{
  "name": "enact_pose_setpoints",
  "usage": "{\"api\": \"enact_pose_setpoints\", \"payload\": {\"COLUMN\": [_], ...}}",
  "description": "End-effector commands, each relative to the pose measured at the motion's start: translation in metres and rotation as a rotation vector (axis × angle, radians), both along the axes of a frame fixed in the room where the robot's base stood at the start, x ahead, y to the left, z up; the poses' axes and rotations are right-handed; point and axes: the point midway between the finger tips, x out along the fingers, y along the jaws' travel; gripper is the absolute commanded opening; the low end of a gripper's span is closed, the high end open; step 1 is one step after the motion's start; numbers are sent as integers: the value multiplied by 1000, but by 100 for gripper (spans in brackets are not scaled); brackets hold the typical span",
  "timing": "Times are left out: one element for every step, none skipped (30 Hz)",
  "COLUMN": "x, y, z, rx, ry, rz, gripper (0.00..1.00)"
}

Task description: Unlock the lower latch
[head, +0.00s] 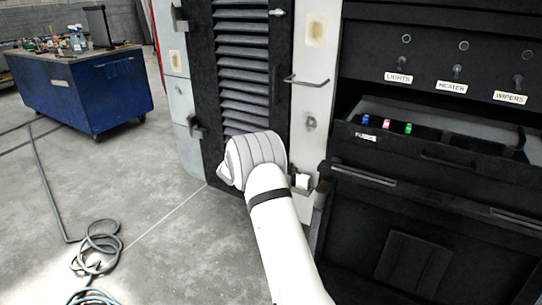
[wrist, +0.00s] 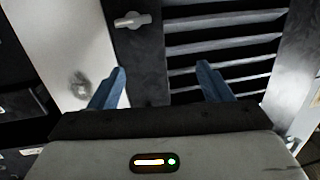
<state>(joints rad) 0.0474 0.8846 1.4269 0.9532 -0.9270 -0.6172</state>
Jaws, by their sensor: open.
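The black louvred door (head: 241,60) stands in the middle of the head view. A pale latch (head: 277,12) sits near its top right edge. In the wrist view, which looks turned over, a pale latch handle (wrist: 132,20) lies across the dark door frame (wrist: 140,55). It appears to be the lower latch, hidden behind my arm in the head view. My gripper (wrist: 161,80) is open and empty, its two blue fingers apart. The latch handle lies beyond the fingertips, above the left finger in the picture, and nothing touches it.
A bar handle (head: 306,81) juts out right of the door. A dark console with a fuse drawer (head: 430,135) stands at right. Hinges (head: 196,127) line the door's left side.

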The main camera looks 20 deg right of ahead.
Motion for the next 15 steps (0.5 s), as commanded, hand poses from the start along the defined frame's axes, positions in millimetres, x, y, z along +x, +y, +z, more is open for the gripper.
{"api": "enact_pose_setpoints", "payload": {"x": [0, -1, -2, -2, -3, -4, -4, -3, -1, 1, 3, 7, 9, 13, 17], "y": [-7, -11, -15, -18, -20, -22, -24, -26, -29, -32, -36, -40, -44, -48, -53], "z": [-21, -27, -34, -38, -41, -44, -46, -47, -47, -47, -47, -47, -47, -47, -48], "rx": [-19, -30, -42, -48, -55, -60, -65, -67, -68, -68, -68, -68, -68, -69, -67], "ry": [-5, -9, -13, -16, -17, -19, -20, -20, -21, -21, -23, -22, -23, -22, -23], "rz": [-43, -67, -94, -110, -124, -137, -144, -149, -153, -155, -155, -155, -155, -154, -153], "gripper": [72, 72, 72, 72, 72, 72, 72, 72, 72, 72, 72, 72, 72, 72, 72]}}
